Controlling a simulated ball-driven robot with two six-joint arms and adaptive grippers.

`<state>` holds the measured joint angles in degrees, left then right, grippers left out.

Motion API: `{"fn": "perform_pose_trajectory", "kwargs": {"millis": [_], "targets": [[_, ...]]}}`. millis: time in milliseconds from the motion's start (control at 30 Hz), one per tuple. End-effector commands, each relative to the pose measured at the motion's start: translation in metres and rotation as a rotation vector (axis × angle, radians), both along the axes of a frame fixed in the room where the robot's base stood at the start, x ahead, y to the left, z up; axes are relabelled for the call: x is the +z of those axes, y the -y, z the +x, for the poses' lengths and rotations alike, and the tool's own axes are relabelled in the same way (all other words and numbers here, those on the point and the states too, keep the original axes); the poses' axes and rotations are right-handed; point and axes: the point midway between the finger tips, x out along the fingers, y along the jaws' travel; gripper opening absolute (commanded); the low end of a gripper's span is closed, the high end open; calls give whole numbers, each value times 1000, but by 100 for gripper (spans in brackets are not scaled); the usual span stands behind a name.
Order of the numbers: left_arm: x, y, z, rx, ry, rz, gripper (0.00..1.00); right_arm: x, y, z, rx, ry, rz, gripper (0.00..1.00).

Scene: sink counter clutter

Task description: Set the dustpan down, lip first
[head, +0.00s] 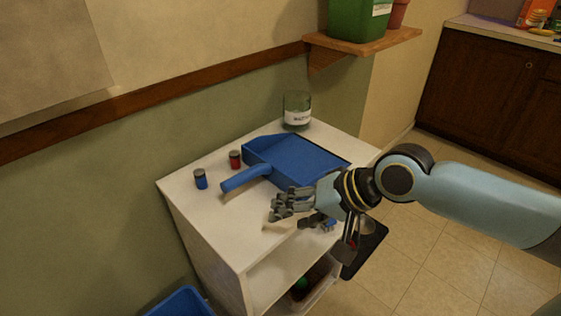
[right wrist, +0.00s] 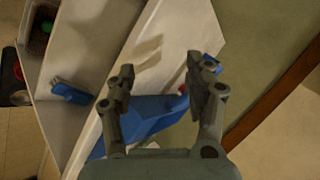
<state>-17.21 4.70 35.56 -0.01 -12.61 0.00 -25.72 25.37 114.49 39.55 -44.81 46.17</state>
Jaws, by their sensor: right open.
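The blue dustpan (head: 295,160) rests on the white cabinet top (head: 262,235) and looks flat. Its handle (head: 245,178) points toward the left front; the arm hides part of the pan's right front side. My right gripper (head: 280,207) is open and empty, in front of the pan and right of the handle. In the right wrist view, part of the blue dustpan (right wrist: 150,113) shows between and behind the open fingers (right wrist: 160,72). I cannot tell whether a finger touches it. My left gripper is not in view.
A red jar (head: 235,160) and a blue jar (head: 201,180) stand left of the dustpan. A labelled glass jar (head: 297,110) stands behind it. The cabinet's front left top is clear. A wall shelf (head: 362,46) overhangs the back.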

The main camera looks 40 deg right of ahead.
Motion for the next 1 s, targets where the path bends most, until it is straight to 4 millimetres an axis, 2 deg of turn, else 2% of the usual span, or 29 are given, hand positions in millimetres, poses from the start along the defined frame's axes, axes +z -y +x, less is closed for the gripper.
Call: {"fn": "perform_pose_trajectory", "kwargs": {"millis": [100,200,333,600,767,1000], "targets": [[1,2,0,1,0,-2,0,21,18,27,-180,17,229,53],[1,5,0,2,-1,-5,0,33,37,45,-316,25,391,53],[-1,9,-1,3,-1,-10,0,38,50,62,-419,33,511,53],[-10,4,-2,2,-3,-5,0,17,37,98,-435,33,532,53],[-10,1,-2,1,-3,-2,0,12,32,107,-432,33,529,53],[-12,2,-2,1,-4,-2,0,1,15,138,-432,32,529,53]]}}
